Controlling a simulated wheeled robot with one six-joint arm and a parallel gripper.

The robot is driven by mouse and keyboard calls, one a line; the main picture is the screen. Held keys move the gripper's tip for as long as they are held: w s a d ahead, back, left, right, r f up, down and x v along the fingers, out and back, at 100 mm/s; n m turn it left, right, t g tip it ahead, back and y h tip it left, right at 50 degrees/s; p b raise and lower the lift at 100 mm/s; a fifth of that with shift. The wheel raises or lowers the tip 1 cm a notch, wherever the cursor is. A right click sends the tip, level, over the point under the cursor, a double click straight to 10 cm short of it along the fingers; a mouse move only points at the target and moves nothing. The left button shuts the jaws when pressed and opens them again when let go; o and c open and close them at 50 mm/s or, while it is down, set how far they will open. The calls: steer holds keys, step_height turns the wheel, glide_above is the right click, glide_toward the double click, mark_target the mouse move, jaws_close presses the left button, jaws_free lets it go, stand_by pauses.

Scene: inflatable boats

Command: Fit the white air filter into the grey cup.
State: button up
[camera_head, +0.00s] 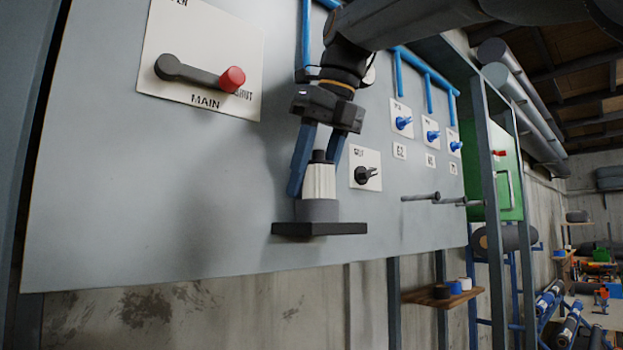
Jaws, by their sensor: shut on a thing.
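The white air filter (319,180) is a pleated white cylinder with a dark top. My gripper (318,172) points down, with its two blue fingers on either side of the filter, shut on it. The grey cup (317,210) is a short round cup on a dark shelf (320,229) that juts from the grey panel. The filter is upright directly above the cup, and its lower end meets the cup's rim in this view. I cannot tell how far the lower end is inside the cup.
A lever with a red knob (231,79) is at the panel's upper left. A black knob (366,174) is just right of the filter. Blue valves (403,122) and grey pegs (421,197) are further right. The panel left of the shelf is bare.

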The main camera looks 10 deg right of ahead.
steer(key=shift+f, duration=0.15)
steer(key=shift+f, duration=0.4)
steer(key=o, duration=0.9)
steer(key=shift+o, duration=1.4)
steer(key=shift+w+d+f, duration=0.1)
steer(key=shift+d+f, duration=0.05)
steer(key=v, duration=1.2)
steer(key=shift+w+a+r, duration=0.2)
steer(key=shift+a+r, duration=0.1)
steer(key=shift+s+d+r, duration=0.2)
steer(key=shift+s+r, duration=0.05)
steer(key=shift+r, duration=0.4)
